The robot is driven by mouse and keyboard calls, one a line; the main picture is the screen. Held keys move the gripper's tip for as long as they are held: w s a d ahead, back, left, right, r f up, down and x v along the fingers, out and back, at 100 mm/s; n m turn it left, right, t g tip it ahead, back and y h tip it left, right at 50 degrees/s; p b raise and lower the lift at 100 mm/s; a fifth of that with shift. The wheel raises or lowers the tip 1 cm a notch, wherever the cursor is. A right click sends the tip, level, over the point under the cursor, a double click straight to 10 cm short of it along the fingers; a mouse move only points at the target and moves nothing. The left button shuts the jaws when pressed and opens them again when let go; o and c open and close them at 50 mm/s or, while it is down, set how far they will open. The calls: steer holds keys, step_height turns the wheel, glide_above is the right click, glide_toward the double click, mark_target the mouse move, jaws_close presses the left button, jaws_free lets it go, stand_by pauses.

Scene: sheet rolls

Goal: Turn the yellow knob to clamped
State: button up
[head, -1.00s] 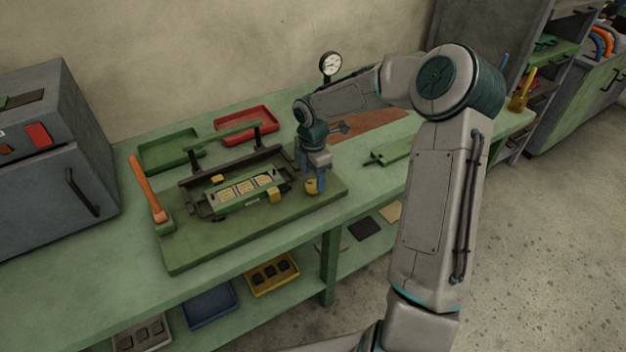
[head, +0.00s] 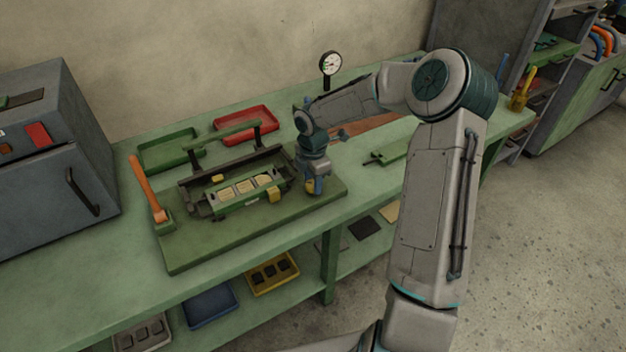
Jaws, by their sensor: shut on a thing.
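The yellow knob (head: 309,188) sits at the right end of the green fixture base (head: 215,240), mostly hidden by my gripper. My gripper (head: 315,188) points down over it and is shut on it. The fixture's green carrier (head: 238,203) holds several pale pieces in a row. A yellow block (head: 273,195) sits at the carrier's front right. The knob's marking for clamped cannot be made out.
An orange-handled lever (head: 148,188) stands at the base's left end. A green tray (head: 168,150) and a red tray (head: 246,122) lie behind the fixture. A dial gauge (head: 330,65) stands at the back. The bench front is clear.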

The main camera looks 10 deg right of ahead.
steer(key=m+b, duration=0.1)
steer(key=m, duration=0.3)
steer(key=shift+m, duration=0.3)
steer(key=m+b, duration=0.2)
steer(key=m, duration=0.2)
steer(key=shift+m, duration=0.3)
steer(key=m+b, duration=0.1)
steer(key=m, duration=0.3)
steer(key=shift+a, duration=0.1)
steer(key=shift+m+b, duration=0.8)
steer(key=shift+m, duration=1.4)
steer(key=o, duration=1)
steer(key=shift+r, duration=0.1)
step_height(320, 180, up, 14)
steer(key=shift+f, duration=0.15)
